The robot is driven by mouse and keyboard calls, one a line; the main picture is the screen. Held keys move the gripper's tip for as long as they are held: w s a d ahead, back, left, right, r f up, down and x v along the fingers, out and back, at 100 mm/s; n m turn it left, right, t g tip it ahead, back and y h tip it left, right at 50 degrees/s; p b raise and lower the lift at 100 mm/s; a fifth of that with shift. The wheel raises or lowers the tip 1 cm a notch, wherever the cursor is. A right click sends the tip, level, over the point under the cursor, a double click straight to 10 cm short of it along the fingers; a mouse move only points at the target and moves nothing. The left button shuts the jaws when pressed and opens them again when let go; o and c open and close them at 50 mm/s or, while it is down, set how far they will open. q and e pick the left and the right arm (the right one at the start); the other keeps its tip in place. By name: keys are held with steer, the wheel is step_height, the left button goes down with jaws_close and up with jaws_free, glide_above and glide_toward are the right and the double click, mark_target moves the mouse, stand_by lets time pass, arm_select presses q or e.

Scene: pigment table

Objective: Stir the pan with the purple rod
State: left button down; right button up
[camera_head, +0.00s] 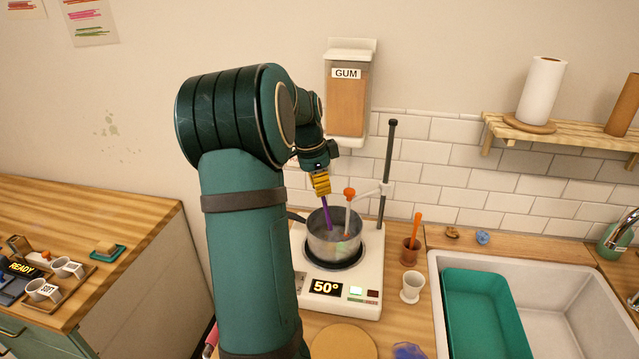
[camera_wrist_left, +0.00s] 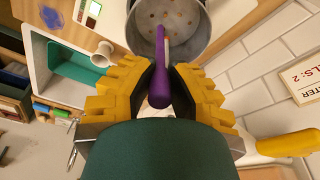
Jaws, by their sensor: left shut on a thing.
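The steel pan (camera_head: 334,240) sits on a white hot plate (camera_head: 345,290) whose display reads 50°. My left gripper (camera_head: 321,190) is above the pan and shut on the purple rod (camera_head: 327,215), which slants down into the pan. In the left wrist view, the yellow fingers of my left gripper (camera_wrist_left: 158,88) close around the purple rod (camera_wrist_left: 159,85), and its lower part reaches over the pan (camera_wrist_left: 187,25). A white probe with an orange top (camera_head: 349,205) also goes into the pan, held from a dark upright post. The rod's tip is hard to make out. My right gripper is not in view.
A small white cup (camera_head: 412,287) and a brown cup with an orange stick (camera_head: 410,250) stand right of the hot plate. A sink (camera_head: 545,285) with a green tub (camera_head: 487,310) is further right. A GUM dispenser (camera_head: 347,100) hangs on the wall behind.

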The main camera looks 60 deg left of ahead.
mark_target(325, 205)
arm_select(q)
steer(key=shift+w+f+b, duration=0.2)
steer(key=shift+f+b, duration=0.4)
steer(key=shift+f, duration=0.4)
steer(key=shift+w+f+b, duration=0.2)
steer(key=shift+f+b, duration=0.4)
steer(key=shift+f, duration=0.35)
steer(key=shift+w+d+f+b, duration=0.1)
steer(key=shift+w+f+b, duration=0.1)
steer(key=shift+f+b, duration=0.7)
steer(key=shift+f, duration=0.2)
